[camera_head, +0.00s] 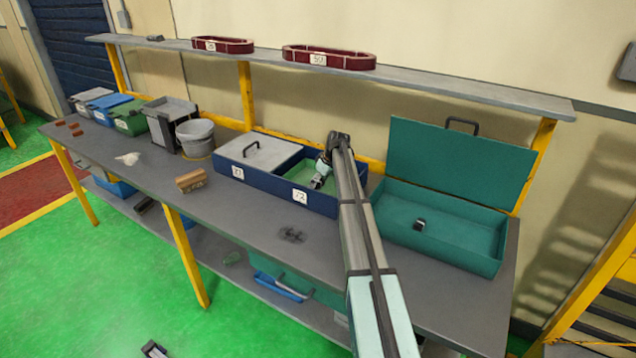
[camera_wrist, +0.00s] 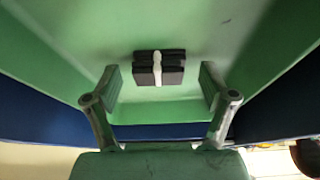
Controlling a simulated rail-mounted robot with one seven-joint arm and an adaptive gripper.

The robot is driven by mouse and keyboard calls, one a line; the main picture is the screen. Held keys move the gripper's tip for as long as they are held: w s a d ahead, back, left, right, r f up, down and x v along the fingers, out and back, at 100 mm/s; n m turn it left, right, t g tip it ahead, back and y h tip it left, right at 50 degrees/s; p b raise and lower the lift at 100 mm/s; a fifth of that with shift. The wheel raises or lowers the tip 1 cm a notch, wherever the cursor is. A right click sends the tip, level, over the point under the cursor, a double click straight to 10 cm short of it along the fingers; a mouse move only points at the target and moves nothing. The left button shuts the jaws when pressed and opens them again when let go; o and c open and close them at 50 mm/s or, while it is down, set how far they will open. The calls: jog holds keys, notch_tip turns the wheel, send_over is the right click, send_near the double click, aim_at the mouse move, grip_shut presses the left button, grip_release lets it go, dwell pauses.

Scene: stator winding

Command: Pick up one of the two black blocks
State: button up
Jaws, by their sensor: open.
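A black block (camera_wrist: 159,69) with a white band around its middle sits in the green-lined compartment, seen in the wrist view. My gripper (camera_wrist: 158,88) is open, with one finger to each side of the block and visible gaps between. I cannot tell the remaining height exactly. A second small black block (camera_head: 419,225) with a light top or band lies in the open teal box (camera_head: 450,240).
The blue box's left compartment has a grey lid (camera_head: 262,152) with a handle. Its walls stand close around my gripper. The teal lid (camera_head: 460,165) stands open. A brown block (camera_head: 191,180) and a dark part (camera_head: 292,235) lie on the bench. A shelf (camera_head: 420,82) runs above.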

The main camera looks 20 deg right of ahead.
jog(key=c, duration=1.2)
jog(key=shift+r, duration=0.1)
jog(key=shift+c, duration=0.2)
